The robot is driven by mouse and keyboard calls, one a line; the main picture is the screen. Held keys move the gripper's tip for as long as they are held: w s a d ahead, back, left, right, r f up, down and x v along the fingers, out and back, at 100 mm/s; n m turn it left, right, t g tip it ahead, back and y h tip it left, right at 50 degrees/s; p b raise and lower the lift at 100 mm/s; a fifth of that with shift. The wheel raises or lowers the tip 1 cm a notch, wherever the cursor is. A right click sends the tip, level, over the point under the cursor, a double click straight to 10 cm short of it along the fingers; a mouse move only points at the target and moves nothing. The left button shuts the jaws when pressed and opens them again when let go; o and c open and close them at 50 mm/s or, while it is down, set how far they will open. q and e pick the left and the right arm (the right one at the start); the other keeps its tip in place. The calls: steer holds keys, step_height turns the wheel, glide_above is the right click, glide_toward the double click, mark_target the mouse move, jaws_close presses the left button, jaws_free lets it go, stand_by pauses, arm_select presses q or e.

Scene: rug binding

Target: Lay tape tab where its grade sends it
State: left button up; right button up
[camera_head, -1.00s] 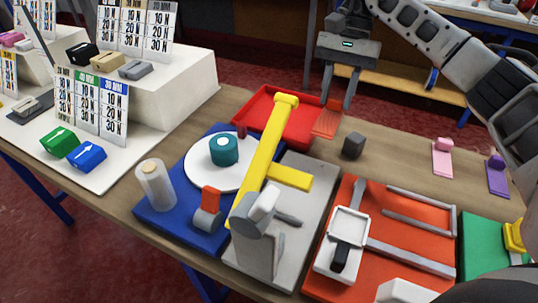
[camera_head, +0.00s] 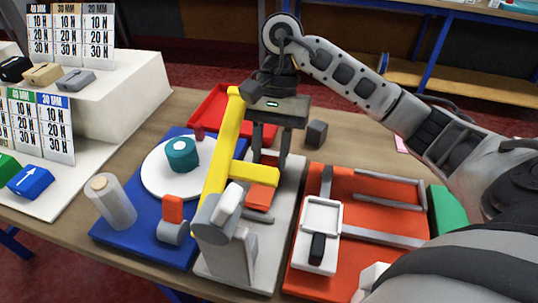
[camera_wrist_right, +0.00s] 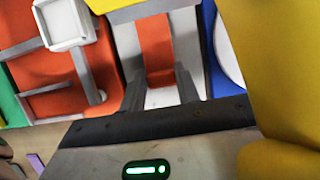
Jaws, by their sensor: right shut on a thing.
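My right gripper (camera_head: 270,163) is shut on the orange tape tab (camera_head: 262,192), just right of the yellow lever. The tab hangs over the grey plate, partly behind the lever's short side bar. In the right wrist view the tab (camera_wrist_right: 154,48) lies between the two fingers (camera_wrist_right: 157,92). I cannot tell whether it touches the plate (camera_head: 287,190). Graded cards (camera_head: 50,130) with newton rows stand at the left, with green and blue arrow blocks (camera_head: 30,180) in front. My left gripper is not in view.
The yellow lever (camera_head: 222,145) rises close beside the gripper. A red tray (camera_head: 203,112) sits behind it, a dark cube (camera_head: 316,133) to the right. A blue base (camera_head: 128,232) with a white disc and teal roll is left; an orange-red fixture board (camera_head: 375,255) is right.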

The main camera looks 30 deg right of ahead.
steer(key=shift+s+a+f, duration=0.25)
steer(key=shift+f, duration=0.15)
steer(key=shift+f, duration=0.1)
steer(key=o, duration=1)
steer(key=shift+c, duration=0.2)
steer(key=p+v, duration=0.1)
steer(key=v, duration=1.1)
steer(key=shift+p, duration=0.4)
steer(key=shift+a, duration=0.1)
